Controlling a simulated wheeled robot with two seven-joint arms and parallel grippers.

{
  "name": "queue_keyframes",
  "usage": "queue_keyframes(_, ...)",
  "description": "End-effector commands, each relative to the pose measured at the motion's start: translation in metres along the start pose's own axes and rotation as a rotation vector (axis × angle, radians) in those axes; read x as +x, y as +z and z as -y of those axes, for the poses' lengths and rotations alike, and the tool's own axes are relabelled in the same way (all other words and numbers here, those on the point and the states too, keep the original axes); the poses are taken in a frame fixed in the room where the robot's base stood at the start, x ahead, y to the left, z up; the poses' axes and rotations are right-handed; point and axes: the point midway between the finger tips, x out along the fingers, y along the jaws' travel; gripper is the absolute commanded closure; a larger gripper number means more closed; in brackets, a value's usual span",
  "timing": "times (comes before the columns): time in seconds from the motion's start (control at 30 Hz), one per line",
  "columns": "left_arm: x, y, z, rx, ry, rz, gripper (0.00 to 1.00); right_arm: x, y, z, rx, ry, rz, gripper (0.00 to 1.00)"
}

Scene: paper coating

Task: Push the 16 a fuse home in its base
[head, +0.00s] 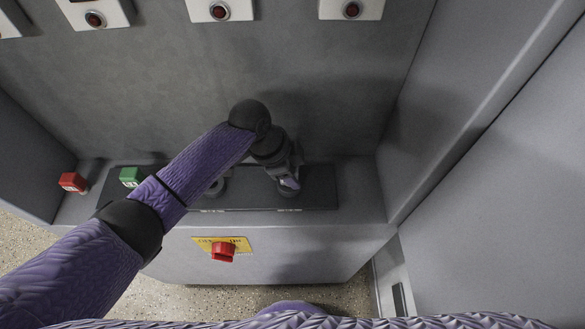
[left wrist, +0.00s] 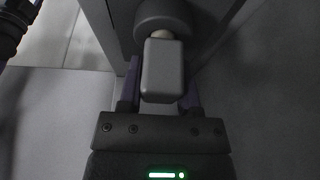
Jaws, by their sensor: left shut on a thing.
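The 16 A fuse appears to be the plain grey block (left wrist: 163,70) between the fingers of my left gripper (left wrist: 160,92) in the left wrist view. A short pale neck shows at its far end, against a round grey base (left wrist: 167,14). I cannot tell how deep the fuse sits in it. In the head view my left gripper (head: 288,183) points down over a round dark base (head: 288,190) on the dark panel's right part and mostly hides the fuse. My right gripper is out of view.
A second round base (head: 215,187) sits left on the dark panel (head: 322,187). A green block (head: 131,176) and a red block (head: 73,182) stand farther left. A red knob on a yellow plate (head: 223,250) is on the front face. Grey cabinet walls stand behind and right.

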Motion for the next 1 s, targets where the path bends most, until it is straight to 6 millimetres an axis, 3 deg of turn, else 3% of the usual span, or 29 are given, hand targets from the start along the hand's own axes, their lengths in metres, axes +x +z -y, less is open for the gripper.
queue_keyframes(0.3,0.007,0.003,0.0,0.0,0.001,0.0,1.0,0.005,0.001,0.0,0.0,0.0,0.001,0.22)
queue_keyframes(0.33,0.006,0.003,0.0,0.0,0.0,0.0,0.5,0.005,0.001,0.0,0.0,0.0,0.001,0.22)
queue_keyframes(0.5,0.006,0.003,0.0,0.0,0.0,0.0,0.15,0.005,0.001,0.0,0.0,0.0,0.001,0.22)
queue_keyframes(0.77,0.003,0.002,0.0,0.0,0.0,0.0,0.15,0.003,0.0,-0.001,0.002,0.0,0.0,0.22)
queue_keyframes(1.0,-0.055,0.001,0.001,0.001,-0.004,0.001,0.15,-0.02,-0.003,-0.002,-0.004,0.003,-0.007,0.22)
